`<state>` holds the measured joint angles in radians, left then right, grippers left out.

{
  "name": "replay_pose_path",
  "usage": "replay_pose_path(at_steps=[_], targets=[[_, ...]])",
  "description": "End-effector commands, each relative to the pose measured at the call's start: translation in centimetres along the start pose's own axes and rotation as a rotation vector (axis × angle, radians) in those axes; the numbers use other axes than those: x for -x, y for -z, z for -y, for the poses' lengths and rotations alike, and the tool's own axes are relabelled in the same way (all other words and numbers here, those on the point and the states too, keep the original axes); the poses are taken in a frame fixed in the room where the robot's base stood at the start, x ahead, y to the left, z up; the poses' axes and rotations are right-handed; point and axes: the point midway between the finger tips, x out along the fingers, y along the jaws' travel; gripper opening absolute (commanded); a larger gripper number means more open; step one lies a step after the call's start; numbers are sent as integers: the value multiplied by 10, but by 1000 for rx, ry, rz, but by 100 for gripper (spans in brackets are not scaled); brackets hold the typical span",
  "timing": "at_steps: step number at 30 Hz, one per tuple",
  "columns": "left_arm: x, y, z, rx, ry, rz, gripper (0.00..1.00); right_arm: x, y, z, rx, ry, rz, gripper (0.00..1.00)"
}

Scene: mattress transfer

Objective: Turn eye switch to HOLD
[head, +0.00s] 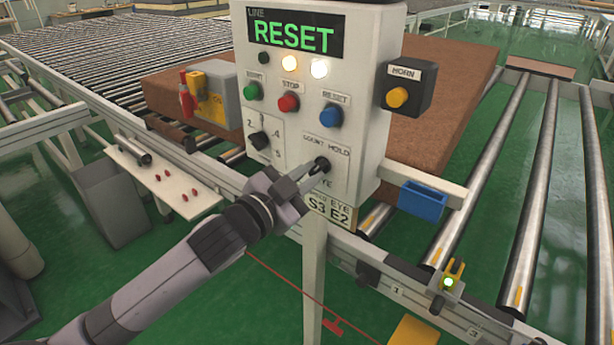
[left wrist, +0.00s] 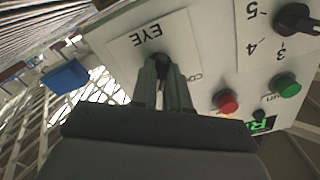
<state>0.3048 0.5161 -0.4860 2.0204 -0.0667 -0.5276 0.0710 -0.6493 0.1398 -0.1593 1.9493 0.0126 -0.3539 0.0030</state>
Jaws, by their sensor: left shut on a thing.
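The eye switch is a small black knob (head: 322,164) low on the front of the white control box (head: 357,60), under the words COUNT and HOLD and above the word EYE. My left gripper (head: 316,170) reaches it from the lower left and is shut on the knob. In the left wrist view the two fingers (left wrist: 163,88) stand on either side of the black knob (left wrist: 161,64), with the EYE label just beyond. The fingers hide part of the knob, so I cannot tell which way its pointer stands. My right gripper is not in view.
The box also carries a green button (head: 252,92), a red button (head: 288,103), a blue button (head: 331,115) and a black numbered dial (head: 258,140). Its display (head: 294,37) reads RESET. A yellow horn button (head: 397,97) is at right. A brown mattress (head: 455,75) lies on rollers behind.

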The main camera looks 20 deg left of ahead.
Motion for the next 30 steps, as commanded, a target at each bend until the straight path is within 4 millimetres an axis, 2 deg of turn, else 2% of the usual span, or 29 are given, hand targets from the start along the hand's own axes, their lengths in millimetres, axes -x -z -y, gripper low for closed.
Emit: replay_pose_path(at_steps=[19,20,21,22,30], targets=[[0,0,0,-53,-1,1,0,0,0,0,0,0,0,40],[0,0,0,-53,-1,1,21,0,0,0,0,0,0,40],[0,0,0,-53,-1,0,34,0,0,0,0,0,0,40],[0,0,0,-52,-1,0,40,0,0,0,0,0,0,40],[0,0,0,-50,-1,0,40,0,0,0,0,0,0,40]])
